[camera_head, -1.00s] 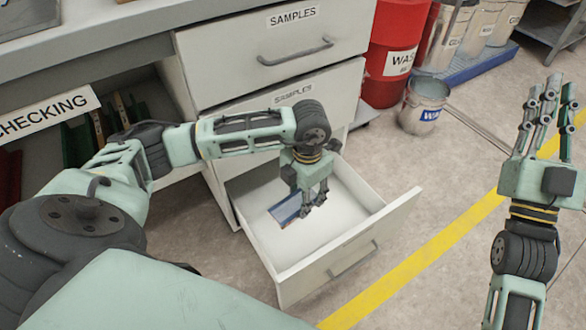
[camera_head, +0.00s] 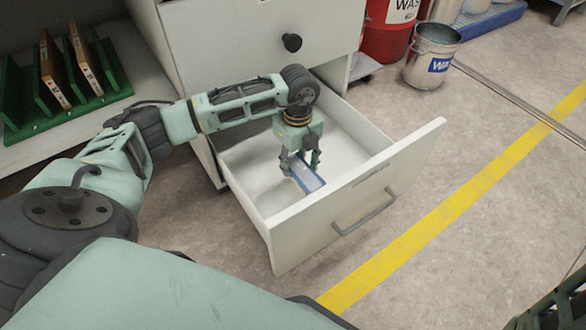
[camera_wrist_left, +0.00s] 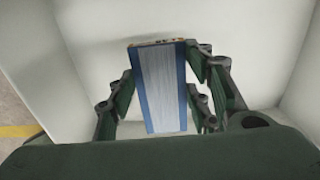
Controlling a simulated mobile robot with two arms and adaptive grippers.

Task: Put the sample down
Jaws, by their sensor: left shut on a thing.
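The sample is a flat panel (camera_head: 308,178) with blue long edges and a pale face. It is inside the open lower drawer (camera_head: 358,208). My left gripper (camera_head: 301,166) reaches down into the drawer and is shut on the sample. In the left wrist view the sample (camera_wrist_left: 160,88) stands out between the two fingers, its face brushed grey and its far end brownish. I cannot tell whether it touches the drawer floor. A dark green part of my right arm or gripper (camera_head: 560,308) shows at the bottom right corner, mostly cut off.
The drawer's white walls surround the gripper closely; its front panel has a grey handle (camera_head: 364,212). A closed drawer (camera_head: 250,45) is above. A green rack (camera_head: 75,105) with upright panels is on the left shelf. A metal bucket (camera_head: 431,57) and red drum (camera_head: 388,28) stand behind.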

